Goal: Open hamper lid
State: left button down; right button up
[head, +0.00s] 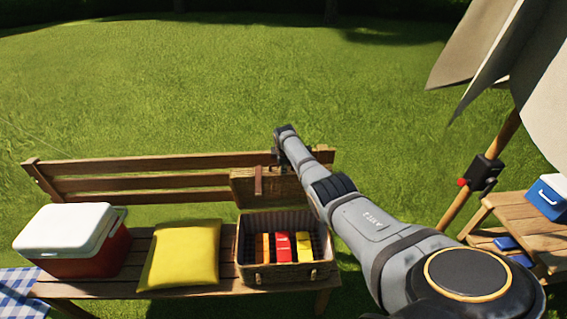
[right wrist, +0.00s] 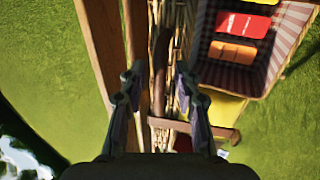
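The wicker hamper (head: 285,273) sits on the bench seat. Its lid (head: 270,187) stands raised, roughly upright, at the hamper's back near the bench backrest. A brown leather strap (head: 258,180) hangs on the lid. My right arm reaches over the hamper from the right, and its gripper is mostly hidden behind the wrist in the head view. My left gripper is not in view.
The hamper holds red, yellow and orange items (head: 283,246) on a checked lining. A yellow cushion (head: 180,254) and a red cooler with a white lid (head: 75,240) stand left of it. The bench backrest (head: 140,178) is close behind the lid. A parasol pole (head: 480,180) stands at the right.

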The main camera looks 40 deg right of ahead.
jog(key=v, duration=1.2)
